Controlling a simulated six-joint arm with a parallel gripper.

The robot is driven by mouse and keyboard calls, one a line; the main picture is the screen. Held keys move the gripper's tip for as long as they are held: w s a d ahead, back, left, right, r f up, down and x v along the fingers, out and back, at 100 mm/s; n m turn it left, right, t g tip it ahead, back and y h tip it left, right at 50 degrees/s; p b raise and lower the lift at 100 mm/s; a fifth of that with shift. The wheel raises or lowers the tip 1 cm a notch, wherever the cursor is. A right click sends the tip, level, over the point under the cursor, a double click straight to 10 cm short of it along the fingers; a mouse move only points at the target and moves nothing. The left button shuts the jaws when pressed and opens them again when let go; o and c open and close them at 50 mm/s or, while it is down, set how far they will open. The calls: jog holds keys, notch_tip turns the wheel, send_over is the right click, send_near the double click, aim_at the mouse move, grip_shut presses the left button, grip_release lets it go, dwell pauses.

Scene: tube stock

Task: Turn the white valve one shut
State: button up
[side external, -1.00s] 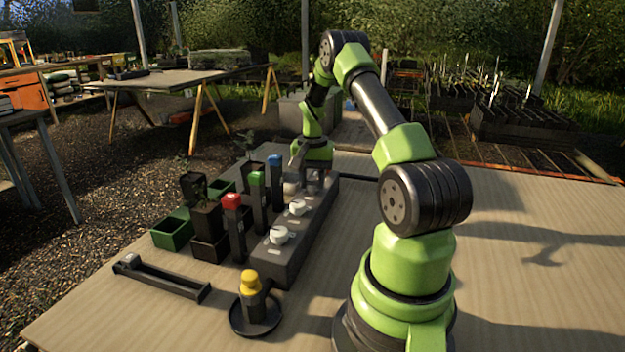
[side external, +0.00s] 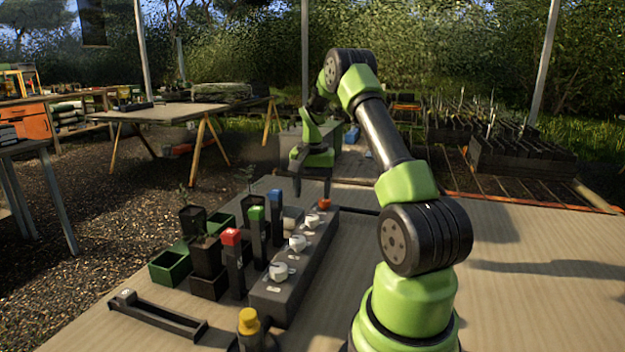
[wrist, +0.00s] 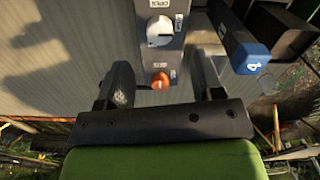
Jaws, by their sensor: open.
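A long grey block (side external: 276,299) carries a row of white valve knobs: a near one (side external: 279,271), a middle one (side external: 298,243) and a far one (side external: 311,221). I cannot tell which is valve one. An orange knob (side external: 324,204) sits at the block's far end. My gripper (side external: 312,190) is above that far end, fingers pointing down, open and empty. In the wrist view, my gripper's fingers (wrist: 162,83) are spread either side of the orange knob (wrist: 160,81). A white knob (wrist: 160,30) lies beyond it, between small labels.
Posts with red (side external: 231,237), green (side external: 256,213) and blue (side external: 276,196) tops stand left of the block. Plant pots (side external: 206,255) and a dark tray (side external: 160,318) are further left. A yellow-topped item (side external: 249,322) is in front. The table's right side is clear.

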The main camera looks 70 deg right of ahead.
aim_at(312, 216)
jog(key=shift+r, duration=1.7)
jog(key=w+a+r+n+t, duration=0.25)
jog(key=a+r, duration=0.35)
jog(key=a, duration=0.3)
jog(key=w+a+r+n+t, duration=0.1)
jog(key=a+r+n, duration=0.2)
jog(key=a+r, duration=0.45)
jog(key=s+a+n+t+y, duration=0.1)
jog(key=s+a+n+t, duration=0.1)
jog(key=s+a, duration=0.4)
jog(key=s+a+n+t+y, duration=0.1)
jog(key=s+a+n, duration=0.3)
jog(key=a, duration=0.7)
jog(key=shift+s+a+f+t, duration=0.2)
jog(key=shift+s+f+t, duration=0.2)
jog(key=shift+s, duration=0.45)
